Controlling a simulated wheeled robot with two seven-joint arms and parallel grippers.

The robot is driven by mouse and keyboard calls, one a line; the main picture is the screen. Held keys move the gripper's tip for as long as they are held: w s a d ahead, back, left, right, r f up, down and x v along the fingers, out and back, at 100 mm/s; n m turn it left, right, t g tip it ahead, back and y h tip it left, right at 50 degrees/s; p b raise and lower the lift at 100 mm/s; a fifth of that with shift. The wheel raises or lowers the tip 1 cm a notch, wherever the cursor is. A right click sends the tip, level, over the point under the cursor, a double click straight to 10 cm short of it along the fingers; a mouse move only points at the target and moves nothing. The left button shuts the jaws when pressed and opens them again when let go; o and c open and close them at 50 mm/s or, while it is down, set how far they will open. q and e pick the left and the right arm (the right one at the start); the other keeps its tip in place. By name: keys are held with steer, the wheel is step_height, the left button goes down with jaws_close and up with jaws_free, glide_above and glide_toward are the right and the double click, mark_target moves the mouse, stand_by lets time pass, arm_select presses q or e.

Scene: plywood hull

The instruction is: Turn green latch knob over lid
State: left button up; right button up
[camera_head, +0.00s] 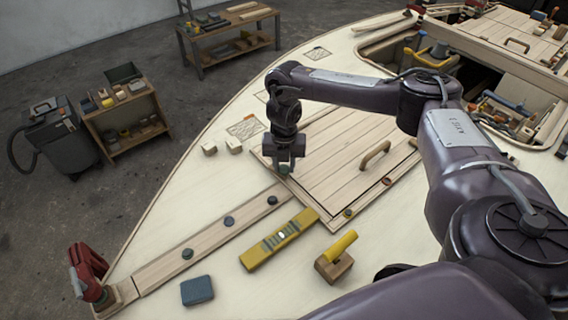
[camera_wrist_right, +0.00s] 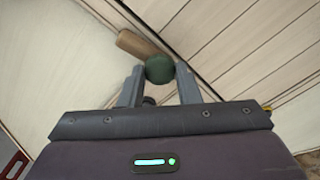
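The lid (camera_head: 335,155) is a plank hatch cover with a wooden handle (camera_head: 375,154), lying on the pale deck. The green latch knob (camera_wrist_right: 160,68) is round and dark green. A short wooden latch bar (camera_wrist_right: 136,43) extends from under it to the upper left in the wrist view, near the lid's edge seam. My right gripper (camera_head: 285,168) points down at the lid's left corner. Its fingers stand on both sides of the knob and appear to touch it. In the head view the gripper mostly hides the knob. My left gripper is not in view.
Two small wooden blocks (camera_head: 233,145) are left of the gripper.

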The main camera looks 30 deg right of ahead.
steer(key=c, duration=0.3)
steer(key=shift+c, duration=0.2)
steer(key=m+p, duration=0.1)
steer(key=m, duration=0.1)
steer(key=m+p, duration=0.2)
steer(key=shift+r+m, duration=0.2)
steer(key=shift+m, duration=0.1)
steer(key=m+p, duration=0.4)
steer(key=m, duration=0.1)
steer(key=m+p, duration=0.4)
steer(key=m, duration=0.1)
steer(key=shift+w+m, duration=0.1)
steer(key=shift+m, duration=0.3)
steer(key=shift+w+m+p, duration=0.1)
steer(key=shift+m+p, duration=1.4)
steer(key=shift+m, duration=0.8)
steer(key=shift+f, duration=0.1)
